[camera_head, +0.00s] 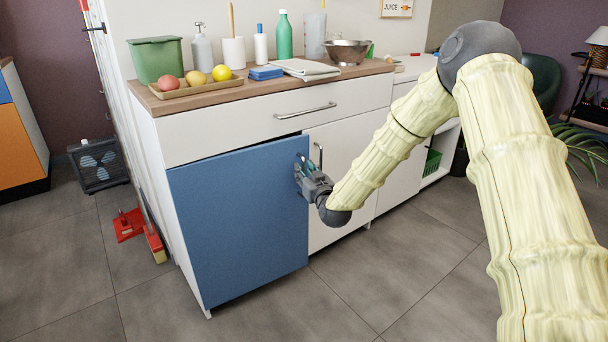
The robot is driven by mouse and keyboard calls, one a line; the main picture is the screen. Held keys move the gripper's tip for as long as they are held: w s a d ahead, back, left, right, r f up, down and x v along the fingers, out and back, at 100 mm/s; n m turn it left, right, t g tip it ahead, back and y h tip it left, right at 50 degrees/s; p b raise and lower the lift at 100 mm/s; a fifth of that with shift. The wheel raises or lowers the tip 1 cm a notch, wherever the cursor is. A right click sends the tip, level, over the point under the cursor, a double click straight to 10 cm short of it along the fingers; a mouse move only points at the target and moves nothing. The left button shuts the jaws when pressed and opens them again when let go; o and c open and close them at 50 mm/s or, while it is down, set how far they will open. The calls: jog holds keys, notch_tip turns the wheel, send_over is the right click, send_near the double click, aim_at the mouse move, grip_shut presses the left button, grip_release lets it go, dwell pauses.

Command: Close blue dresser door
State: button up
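The blue dresser door (238,225) is on the left half of the white dresser (235,125), under a wide drawer. It stands slightly ajar, with a dark gap along its top edge. My gripper (303,170) is at the upper right edge of the blue door, by the place where a handle would sit. The gripper's body hides that part of the door, and I cannot tell whether the fingers hold anything. My arm reaches in from the right.
A white door (340,180) with a metal handle is right of the blue one. The counter holds a green bin (155,60), fruit on a tray (196,87), bottles and a metal bowl (347,52). A red dustpan (128,225) lies left. The floor in front is clear.

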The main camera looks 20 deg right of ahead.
jog(key=shift+w, duration=0.55)
grip_shut()
